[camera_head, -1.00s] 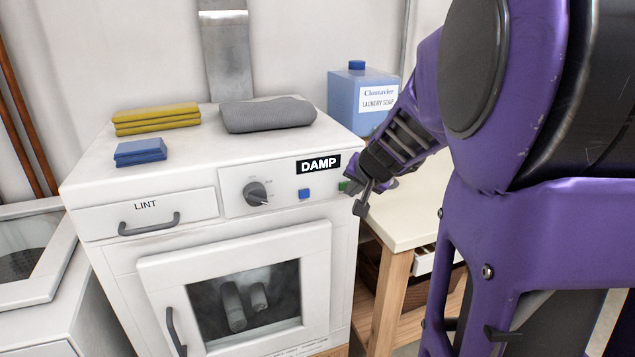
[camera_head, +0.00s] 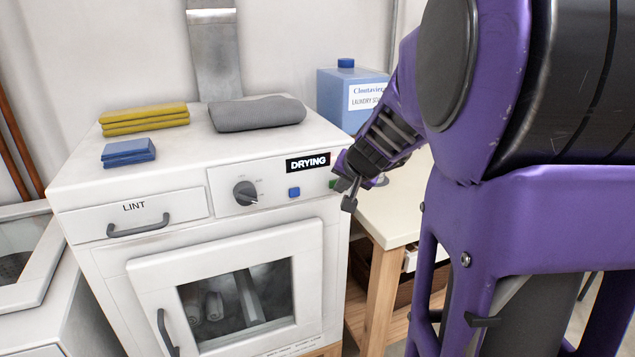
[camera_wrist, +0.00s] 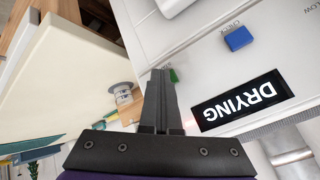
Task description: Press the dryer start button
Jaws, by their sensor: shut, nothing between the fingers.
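The white dryer (camera_head: 75,185) stands at the left of centre in the head view, its door shut with grey items behind the glass. Its black display (camera_head: 308,162) reads DRYING, and the display also shows in the wrist view (camera_wrist: 240,102). A blue button (camera_head: 294,192) sits below the display; it shows in the wrist view too (camera_wrist: 238,38). A green button (camera_wrist: 174,75) is mostly hidden behind my fingertips. My gripper (camera_head: 347,192) is shut and empty at the dryer's front right, at the green button. I cannot tell whether it touches the button.
A dial (camera_head: 245,193) and a lint drawer (camera_head: 140,214) are on the dryer front. Folded yellow (camera_head: 145,118), blue (camera_head: 128,152) and grey (camera_head: 258,113) cloths lie on top.

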